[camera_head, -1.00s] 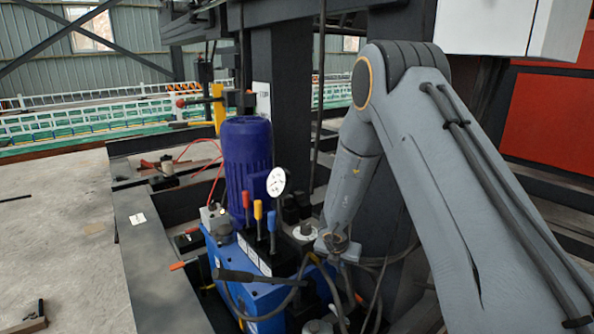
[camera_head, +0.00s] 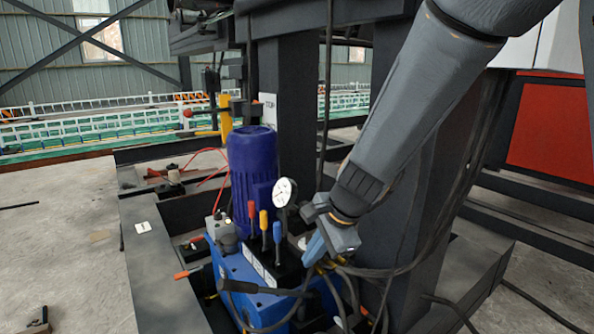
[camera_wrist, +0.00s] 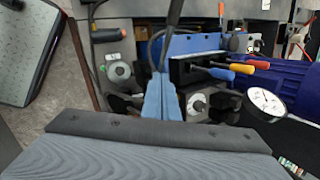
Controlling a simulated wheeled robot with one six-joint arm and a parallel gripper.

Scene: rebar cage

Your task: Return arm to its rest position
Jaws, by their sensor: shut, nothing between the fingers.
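My gripper (camera_head: 314,247) shows in the head view at the end of my grey arm, just right of the pressure gauge and above the hoses of the blue hydraulic unit (camera_head: 262,290). In the wrist view my gripper's blue fingers (camera_wrist: 161,98) are together, with nothing between them. The unit's red, yellow and blue levers (camera_head: 264,222) stand to the left of my gripper. They also show in the wrist view (camera_wrist: 232,69). Whether my gripper touches the hoses cannot be told.
The blue motor (camera_head: 250,180) and the white gauge (camera_head: 285,192) stand close left of my gripper. A dark steel column (camera_head: 410,240) rises behind my arm. Black hoses (camera_head: 345,270) hang below. Open concrete floor (camera_head: 60,240) lies at the left.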

